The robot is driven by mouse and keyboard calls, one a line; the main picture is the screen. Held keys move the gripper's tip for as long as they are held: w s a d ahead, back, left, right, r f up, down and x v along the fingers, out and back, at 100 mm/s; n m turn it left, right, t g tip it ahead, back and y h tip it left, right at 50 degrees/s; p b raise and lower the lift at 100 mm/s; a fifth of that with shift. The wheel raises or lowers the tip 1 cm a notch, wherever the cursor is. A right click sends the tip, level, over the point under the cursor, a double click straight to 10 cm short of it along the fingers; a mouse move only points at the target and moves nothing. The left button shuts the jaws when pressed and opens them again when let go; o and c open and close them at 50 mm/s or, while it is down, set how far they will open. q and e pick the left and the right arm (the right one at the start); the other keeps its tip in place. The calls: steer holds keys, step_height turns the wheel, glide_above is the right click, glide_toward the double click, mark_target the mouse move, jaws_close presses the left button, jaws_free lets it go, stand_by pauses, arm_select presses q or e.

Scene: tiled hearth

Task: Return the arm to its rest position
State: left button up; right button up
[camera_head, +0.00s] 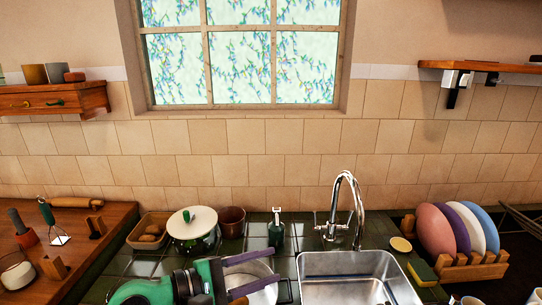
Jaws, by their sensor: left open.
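My left arm (148,291), green and black, comes in low at the left of the head view. My left gripper (272,269) has two dark purple fingers spread apart, pointing right. They are open over a pale round pan or bowl (262,292) on the dark tiled counter, with nothing visible held between them. Whether the fingers touch this vessel cannot be told. The arm hides part of the vessel and counter. My right gripper does not show.
A steel sink (350,262) with a tall faucet (349,190) lies right of the gripper. Behind it stand a green bottle (276,231), a lidded pot (193,238) and a brown pot (232,221). A plate rack (470,268) is at right; a wooden board (85,222) at left.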

arm_select(q)
steer(key=w+a+r+n+t+y, duration=0.15)
steer(key=a+r+n+t, duration=0.35)
steer(key=n, duration=0.5)
steer(key=w+a+r+n+t+y, duration=0.15)
steer(key=a+r+n+t, duration=0.35)
steer(key=n, duration=0.6)
steer(key=w+a+f+n+g+y, duration=0.1)
steer(key=a+f+n+g+y, duration=0.1)
steer(key=a+f+n+y, duration=0.8)
steer(key=a+f+n+g+y, duration=0.1)
steer(key=a+f+n+y, duration=0.45)
steer(key=n, duration=0.85)
steer(key=s+d+f+n+g+h, duration=0.25)
steer(key=s+f+n+g, duration=0.35)
steer(key=s+f, duration=0.4)
steer(key=s+d+f+n+g+h, duration=0.25)
steer(key=s+f+n+g, duration=0.3)
steer(key=s+f, duration=0.4)
step_height(320, 180, down, 26)
steer(key=s+g, duration=0.2)
steer(key=s+a+f, duration=0.3)
steer(key=s+f, duration=0.9)
steer(key=s, duration=0.3)
steer(key=shift+a+f+m+g, duration=0.25)
steer(key=shift+m+g, duration=0.1)
steer(key=shift+m, duration=0.1)
